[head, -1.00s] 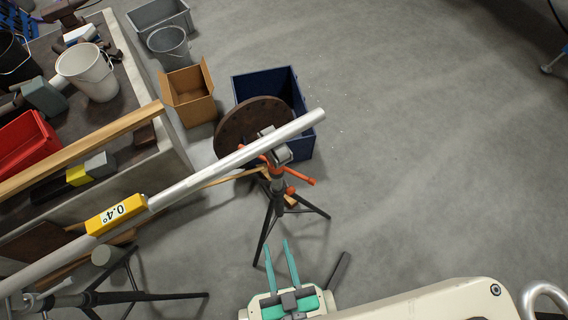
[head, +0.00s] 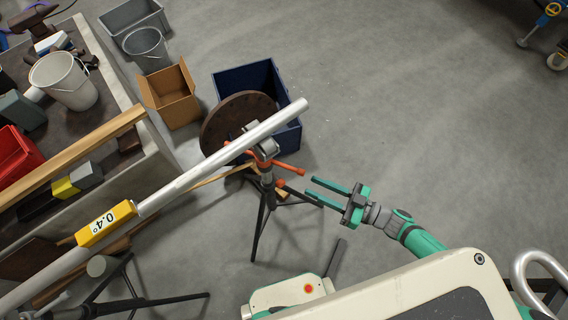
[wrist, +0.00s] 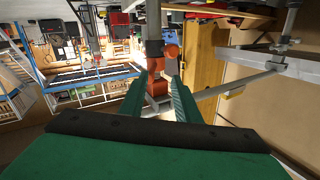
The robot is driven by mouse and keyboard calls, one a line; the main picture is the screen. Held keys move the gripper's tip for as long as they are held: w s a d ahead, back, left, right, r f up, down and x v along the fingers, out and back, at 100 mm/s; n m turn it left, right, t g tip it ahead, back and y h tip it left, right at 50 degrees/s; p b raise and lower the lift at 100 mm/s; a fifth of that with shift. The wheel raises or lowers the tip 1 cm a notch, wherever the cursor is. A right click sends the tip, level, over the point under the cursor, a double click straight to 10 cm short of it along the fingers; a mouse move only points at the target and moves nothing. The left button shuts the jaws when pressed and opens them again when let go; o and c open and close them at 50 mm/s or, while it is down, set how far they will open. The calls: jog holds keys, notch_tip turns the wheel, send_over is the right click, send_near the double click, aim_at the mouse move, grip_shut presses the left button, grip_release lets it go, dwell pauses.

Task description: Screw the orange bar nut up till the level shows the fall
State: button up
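A long silver pipe (head: 222,154) runs diagonally across the head view, its upper right end over a tripod stand (head: 262,205). A yellow digital level (head: 106,223) sits on the pipe and reads 0.4°. The orange bar nut (head: 289,169) is on the stand's post below the pipe head, its bars sticking out. It also shows as orange in the wrist view (wrist: 160,75), beyond my fingertips. My gripper (head: 309,188) is right of the nut, fingers pointing left at it. The green fingers (wrist: 158,92) are apart with nothing clearly held. Contact with the nut cannot be told.
A dark blue crate (head: 287,141) and a brown round flange (head: 212,128) stand behind the stand. A cardboard box (head: 172,105) and a bench (head: 150,165) lie left. A second tripod (head: 130,300) is at lower left.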

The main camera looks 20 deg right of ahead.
aim_at(272, 161)
jog(key=shift+n+g+y, duration=0.3)
jog(key=shift+y, duration=0.3)
jog(key=x, duration=0.4)
jog(key=w+d+x, duration=0.1)
jog(key=x, duration=0.3)
jog(key=w+r+x, duration=0.1)
jog(key=x, duration=0.3)
jog(key=shift+w+d, duration=0.15)
jog(key=shift+d, duration=0.05)
jog(key=shift+c, duration=0.6)
grip_shut()
